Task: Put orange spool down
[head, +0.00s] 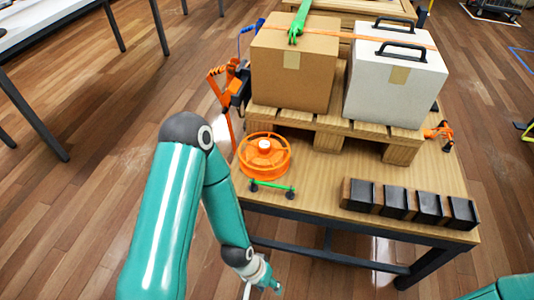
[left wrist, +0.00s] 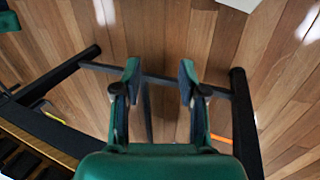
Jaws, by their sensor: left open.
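The orange spool (head: 264,157) lies flat on the wooden table (head: 325,195), near its left front corner. It has a pale hub in the middle, and nothing of mine touches it. My left gripper (head: 264,284) is low, in front of the table's front edge and apart from the spool. In the left wrist view its two fingers (left wrist: 160,85) are spread with nothing between them; floor and dark table frame show beyond. The spool is not visible in that view. Only a piece of my right arm shows at the bottom right; its gripper is out of view.
A green bar with dark ends (head: 272,188) lies just in front of the spool. A pallet (head: 325,140) behind carries a brown box (head: 290,75) and a white box (head: 393,88) under an orange strap. Black blocks (head: 408,205) line the right front. Bare tabletop lies between.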

